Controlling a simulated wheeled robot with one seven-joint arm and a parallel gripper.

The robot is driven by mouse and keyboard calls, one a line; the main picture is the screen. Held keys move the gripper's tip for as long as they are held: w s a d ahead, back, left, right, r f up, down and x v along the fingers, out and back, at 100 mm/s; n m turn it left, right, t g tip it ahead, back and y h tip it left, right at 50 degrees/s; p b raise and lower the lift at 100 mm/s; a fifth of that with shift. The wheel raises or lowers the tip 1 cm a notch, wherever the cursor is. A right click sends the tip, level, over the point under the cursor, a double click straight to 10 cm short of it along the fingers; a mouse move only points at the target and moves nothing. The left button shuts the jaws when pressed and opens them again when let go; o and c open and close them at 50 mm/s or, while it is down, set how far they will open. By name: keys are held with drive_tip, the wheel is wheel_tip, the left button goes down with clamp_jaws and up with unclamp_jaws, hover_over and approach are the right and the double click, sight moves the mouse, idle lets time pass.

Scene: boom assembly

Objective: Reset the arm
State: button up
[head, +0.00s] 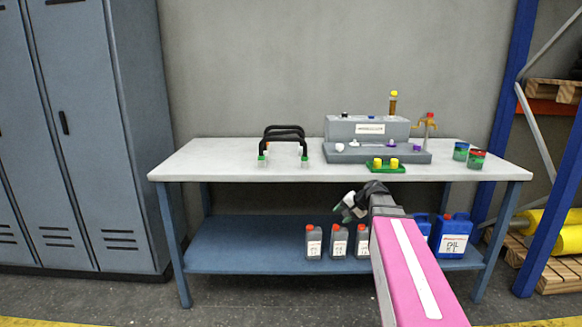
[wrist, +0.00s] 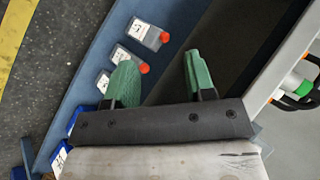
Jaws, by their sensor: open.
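My gripper (head: 347,204) is in front of the workbench, below the tabletop edge and above the lower shelf. In the wrist view my gripper (wrist: 160,78) shows its two green fingers spread apart with nothing between them. My pink arm reaches in from the lower right of the head view. The workbench (head: 230,174) has a light top. A grey device (head: 367,130) stands on it, with a green block with yellow knobs (head: 386,167) at its front.
Black handles with green feet (head: 284,142) stand on the bench's left part. Green jars (head: 476,159) stand at the right. Several grey bottles with red caps (head: 314,243) and blue canisters (head: 453,236) stand on the lower shelf (head: 240,257). A locker (head: 85,130) is left.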

drive_tip(key=s+a+f+n+g+h, duration=0.1)
drive_tip(key=s+f+n+g+h, duration=0.3)
drive_tip(key=s+f, duration=1.3)
drive_tip(key=s+n+h, duration=0.1)
drive_tip(key=s+h, duration=0.1)
drive_tip(key=shift+a+f+g+h, duration=0.25)
drive_tip(key=shift+f+g+h, duration=0.05)
drive_tip(key=shift+g, duration=0.1)
